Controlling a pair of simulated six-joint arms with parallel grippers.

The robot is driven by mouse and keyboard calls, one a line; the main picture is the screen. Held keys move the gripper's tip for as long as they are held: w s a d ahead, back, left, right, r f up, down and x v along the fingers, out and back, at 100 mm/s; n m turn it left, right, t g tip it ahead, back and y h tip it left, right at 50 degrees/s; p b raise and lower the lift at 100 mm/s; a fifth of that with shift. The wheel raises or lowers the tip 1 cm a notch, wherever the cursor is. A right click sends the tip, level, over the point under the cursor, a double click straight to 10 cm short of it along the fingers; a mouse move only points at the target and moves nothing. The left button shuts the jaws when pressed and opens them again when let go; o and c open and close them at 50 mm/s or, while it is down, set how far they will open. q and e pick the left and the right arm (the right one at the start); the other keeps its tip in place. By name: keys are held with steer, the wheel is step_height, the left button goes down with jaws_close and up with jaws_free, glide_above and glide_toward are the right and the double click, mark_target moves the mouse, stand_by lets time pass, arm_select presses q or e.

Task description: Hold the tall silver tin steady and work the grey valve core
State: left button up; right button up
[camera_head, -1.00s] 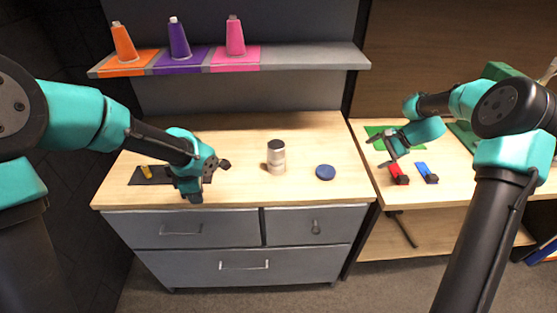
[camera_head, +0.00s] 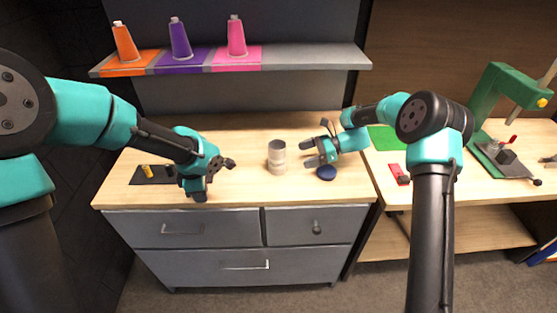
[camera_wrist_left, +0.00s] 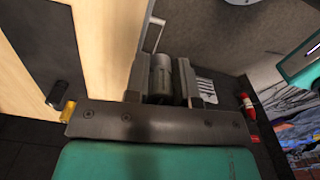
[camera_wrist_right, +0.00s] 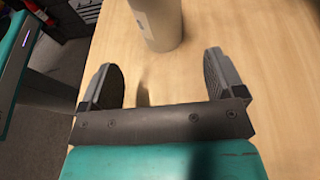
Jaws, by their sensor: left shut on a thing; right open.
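The tall silver tin (camera_head: 277,160) stands upright on the wooden worktop, its top grey. It also shows in the right wrist view (camera_wrist_right: 157,22), beyond my fingertips. My right gripper (camera_head: 308,153) is open and empty, just right of the tin and not visibly touching it. My left gripper (camera_head: 214,178) is above the worktop left of the tin. It is shut on a grey cylinder (camera_wrist_left: 161,76), seen between its fingers in the left wrist view. This may be the grey valve core; I cannot tell for sure. The cylinder is hidden in the head view.
A blue disc (camera_head: 326,174) lies below my right gripper. A dark mat (camera_head: 150,176) with a yellow piece (camera_head: 147,171) lies at the left. The shelf (camera_head: 310,58) holds orange, purple and pink cones. A red block (camera_head: 397,173) and a green press (camera_head: 490,88) are at the right.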

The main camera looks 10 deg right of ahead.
mark_target(280, 163)
steer(key=shift+x, duration=5)
steer(key=c, duration=0.7)
arm_select(q)
steer(key=w+d+r, duration=0.7)
steer(key=d+r, duration=0.1)
steer(key=d, duration=0.3)
steer(key=w+d+r, duration=0.7)
steer(key=d+r, duration=0.1)
steer(key=d, duration=0.3)
steer(key=shift+w+d, duration=0.3)
steer(key=shift+f, duration=0.1)
steer(key=shift+f, duration=2.9)
